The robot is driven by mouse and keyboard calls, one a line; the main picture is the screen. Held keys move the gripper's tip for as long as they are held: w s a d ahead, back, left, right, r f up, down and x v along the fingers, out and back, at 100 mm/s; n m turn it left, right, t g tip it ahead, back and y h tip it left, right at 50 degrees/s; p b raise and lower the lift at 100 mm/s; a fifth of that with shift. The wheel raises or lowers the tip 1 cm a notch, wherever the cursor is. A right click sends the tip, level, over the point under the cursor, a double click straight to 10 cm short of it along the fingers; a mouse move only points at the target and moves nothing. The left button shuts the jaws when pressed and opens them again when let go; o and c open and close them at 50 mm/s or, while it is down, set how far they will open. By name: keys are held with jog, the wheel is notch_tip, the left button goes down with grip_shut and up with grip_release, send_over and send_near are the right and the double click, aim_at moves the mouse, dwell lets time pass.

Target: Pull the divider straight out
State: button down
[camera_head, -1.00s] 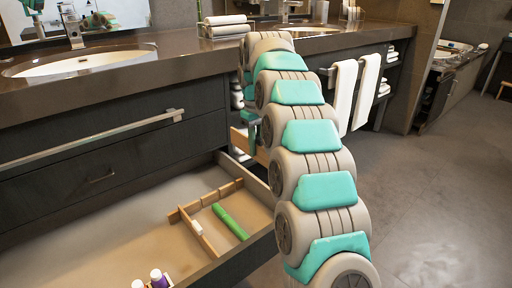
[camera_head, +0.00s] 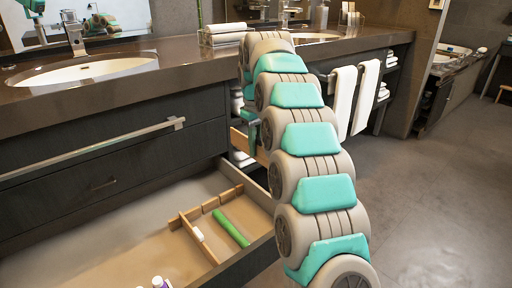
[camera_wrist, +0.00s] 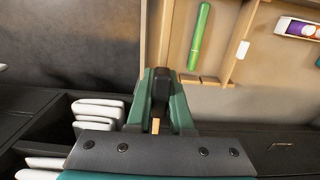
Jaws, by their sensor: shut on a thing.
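My gripper (camera_wrist: 160,88) is shut on a thin light-wood strip (camera_wrist: 156,125), which looks like a divider; it shows between the fingers and runs away from the camera. In the head view my gripper (camera_head: 252,135) is mostly hidden by my arm, and the wooden strip (camera_head: 240,141) shows beside it, above the open drawer's right end. Whether the strip touches the drawer is unclear. Inside the drawer (camera_head: 120,235) stand other wooden dividers: a long one (camera_head: 209,252) and a notched cross piece (camera_head: 210,205). A green tube (camera_head: 231,229) lies beside them.
A small white item (camera_head: 198,234) rests by the long divider. Small bottles (camera_head: 159,283) stand at the drawer's near edge. White towels (camera_wrist: 98,110) are stacked on a shelf near my gripper. The dark counter (camera_head: 190,62) overhangs the drawer. Floor to the right is clear.

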jog(key=shift+r+p, duration=0.9)
jog(key=shift+r, duration=0.4)
jog(key=shift+f, duration=0.1)
